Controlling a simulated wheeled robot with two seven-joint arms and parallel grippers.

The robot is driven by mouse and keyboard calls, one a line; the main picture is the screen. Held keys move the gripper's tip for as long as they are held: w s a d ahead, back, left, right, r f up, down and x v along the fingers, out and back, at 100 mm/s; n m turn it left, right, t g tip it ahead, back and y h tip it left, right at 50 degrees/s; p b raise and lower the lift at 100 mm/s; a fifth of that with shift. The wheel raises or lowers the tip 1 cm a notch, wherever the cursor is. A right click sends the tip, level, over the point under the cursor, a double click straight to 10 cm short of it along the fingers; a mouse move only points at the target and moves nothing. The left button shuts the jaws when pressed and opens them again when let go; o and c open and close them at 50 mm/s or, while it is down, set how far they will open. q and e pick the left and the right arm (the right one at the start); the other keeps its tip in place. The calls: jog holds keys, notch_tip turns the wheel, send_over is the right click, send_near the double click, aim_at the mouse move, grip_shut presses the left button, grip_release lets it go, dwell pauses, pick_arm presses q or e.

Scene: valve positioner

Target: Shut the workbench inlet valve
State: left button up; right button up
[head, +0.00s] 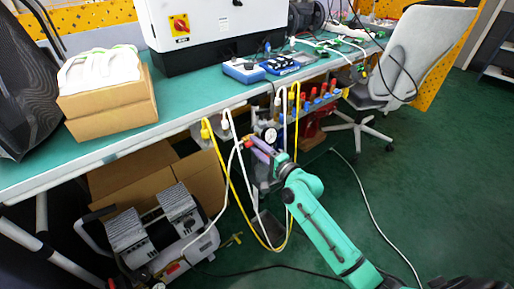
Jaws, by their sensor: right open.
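My right arm is teal and comes in from the lower right. Its gripper (256,149) is below the front edge of the workbench (190,98), with open purple-grey fingers pointing up and left. A small red part (248,144), which looks like the inlet valve's handle, is right at the fingertips. I cannot tell whether the fingers touch it or whether it lies between them. A round white pressure gauge (270,135) is just above and right of the fingers. The valve body is mostly hidden by the gripper and hoses. My left gripper is not in view.
Yellow hoses (228,172) and white hoses hang close around the gripper. A row of red and blue fittings (318,100) is under the bench to the right. A compressor (165,225) and an open cardboard box (135,180) stand below left. Green floor lies free at right.

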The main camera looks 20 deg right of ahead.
grip_shut()
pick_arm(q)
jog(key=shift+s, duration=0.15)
pick_arm(e)
jog(key=shift+n, duration=0.3)
jog(key=shift+n+p, duration=0.3)
jog(key=shift+n, duration=1.4)
jog(key=n+p, duration=0.1)
jog(key=n, duration=0.3)
jog(key=shift+n+p, duration=0.3)
jog(key=shift+p, duration=0.1)
jog(key=n+p, duration=0.1)
jog(key=n, duration=0.3)
jog(key=shift+s+n, duration=0.1)
jog(key=shift+n, duration=0.2)
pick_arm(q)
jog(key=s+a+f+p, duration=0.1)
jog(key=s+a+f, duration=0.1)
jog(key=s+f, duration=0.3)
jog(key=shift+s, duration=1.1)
pick_arm(e)
jog(key=n, duration=0.4)
jog(key=shift+f+n, duration=0.1)
jog(key=shift+n, duration=0.2)
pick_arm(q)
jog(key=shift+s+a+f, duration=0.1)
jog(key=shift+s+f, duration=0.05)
